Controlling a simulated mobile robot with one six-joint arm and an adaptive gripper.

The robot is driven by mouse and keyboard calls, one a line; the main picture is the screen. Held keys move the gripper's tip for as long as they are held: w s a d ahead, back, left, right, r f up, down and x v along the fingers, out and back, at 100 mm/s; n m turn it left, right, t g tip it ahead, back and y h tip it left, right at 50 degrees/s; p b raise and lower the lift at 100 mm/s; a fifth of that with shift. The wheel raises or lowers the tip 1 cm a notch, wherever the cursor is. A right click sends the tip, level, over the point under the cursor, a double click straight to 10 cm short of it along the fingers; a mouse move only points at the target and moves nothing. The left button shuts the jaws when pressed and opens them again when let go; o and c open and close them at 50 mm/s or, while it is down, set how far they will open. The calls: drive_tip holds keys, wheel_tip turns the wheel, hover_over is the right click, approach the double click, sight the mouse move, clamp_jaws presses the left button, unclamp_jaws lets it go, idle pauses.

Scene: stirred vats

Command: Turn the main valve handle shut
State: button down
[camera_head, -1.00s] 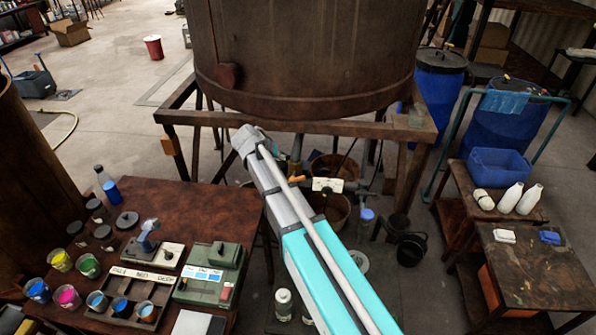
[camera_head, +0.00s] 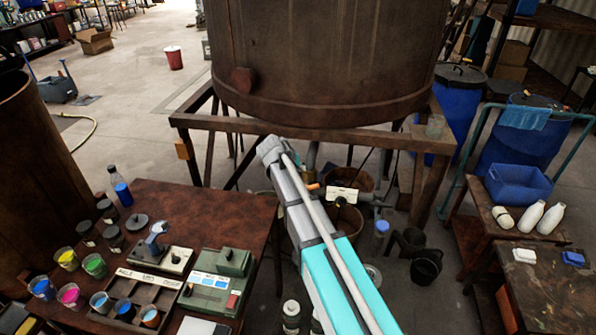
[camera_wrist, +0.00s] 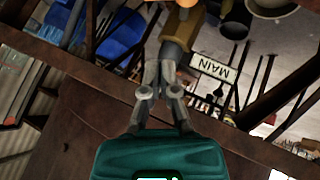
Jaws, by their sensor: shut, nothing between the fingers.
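A white plate lettered MAIN (camera_wrist: 222,72) shows in the wrist view, right of my gripper, and as a small pale plate (camera_head: 341,195) under the vat in the head view. The orange valve handle (camera_head: 314,186) is just left of the plate, beside my arm. In the wrist view, an orange part (camera_wrist: 187,3) is cut off by the top edge, above a brown pipe body (camera_wrist: 175,50). My gripper (camera_wrist: 164,68) is shut and empty, its tips overlapping the lower end of that body. I cannot tell whether they touch. The head view hides my gripper behind my arm.
The rusty vat (camera_head: 322,60) stands on a frame (camera_head: 300,135) over the pipes. A brown table (camera_head: 165,205) with cups and devices is at left. Buckets (camera_head: 427,268) stand on the floor at right.

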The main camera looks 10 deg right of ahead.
sight(310, 187)
drive_tip(key=b+x, duration=0.2)
drive_tip(key=x, duration=0.2)
drive_tip(key=shift+a+b, duration=0.1)
drive_tip(key=shift+b, duration=0.2)
drive_tip(key=shift+d+f+b, duration=0.4)
drive_tip(key=shift+f+b, duration=0.25)
drive_tip(key=shift+f, duration=0.05)
drive_tip(key=shift+s+d+f+b, duration=0.25)
drive_tip(key=shift+d+f+b, duration=0.05)
drive_tip(key=shift+f+b, duration=0.35)
drive_tip(key=shift+s+d+f+b, duration=0.25)
drive_tip(key=shift+d+f+b, duration=0.05)
drive_tip(key=shift+f+b, duration=0.35)
drive_tip(key=shift+a, duration=0.2)
